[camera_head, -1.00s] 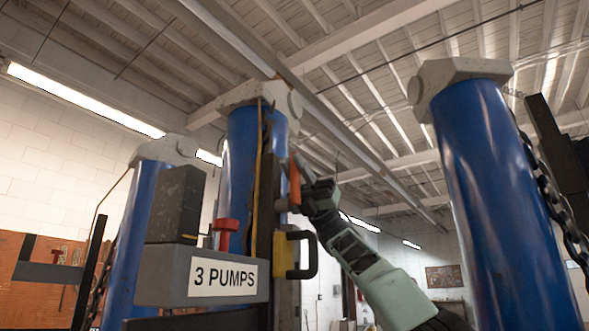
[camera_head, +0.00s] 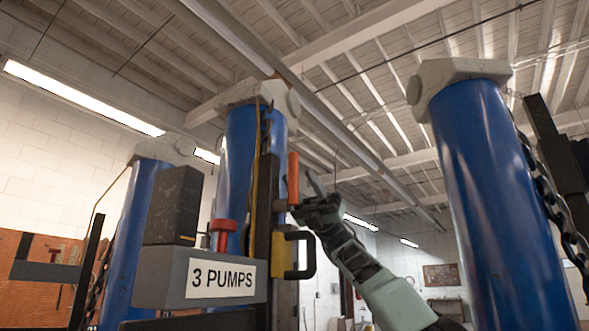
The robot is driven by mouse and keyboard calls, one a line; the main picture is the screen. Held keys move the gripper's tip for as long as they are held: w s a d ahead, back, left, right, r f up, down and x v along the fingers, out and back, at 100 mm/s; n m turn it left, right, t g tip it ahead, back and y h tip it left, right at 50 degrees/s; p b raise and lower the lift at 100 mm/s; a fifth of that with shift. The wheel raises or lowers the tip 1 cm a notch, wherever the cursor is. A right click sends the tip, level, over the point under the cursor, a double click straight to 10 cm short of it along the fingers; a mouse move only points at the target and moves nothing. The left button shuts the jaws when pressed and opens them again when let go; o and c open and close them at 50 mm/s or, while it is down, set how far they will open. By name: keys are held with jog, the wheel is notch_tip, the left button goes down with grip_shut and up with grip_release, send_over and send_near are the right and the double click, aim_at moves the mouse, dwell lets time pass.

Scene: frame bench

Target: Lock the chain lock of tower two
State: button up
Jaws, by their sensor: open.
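The middle blue tower (camera_head: 240,140) stands behind a dark upright post (camera_head: 266,200). An orange handle (camera_head: 293,178) stands upright on the right side of that post. Below it is a yellow block with a black handle loop (camera_head: 279,254). My gripper (camera_head: 305,195) is open just right of the orange handle, its fingers apart and nothing visibly held. A dark chain (camera_head: 550,195) hangs beside the right tower (camera_head: 500,200). Which tower is number two is not marked in view, and I cannot tell whether the orange handle is the lock.
Another blue tower (camera_head: 138,240) stands at the left.

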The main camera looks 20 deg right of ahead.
jog(key=p+v, duration=0.5)
jog(key=v, duration=0.8)
jog(key=shift+p, duration=0.35)
jog(key=shift+w+d+f, duration=0.1)
jog(key=shift+d, duration=0.05)
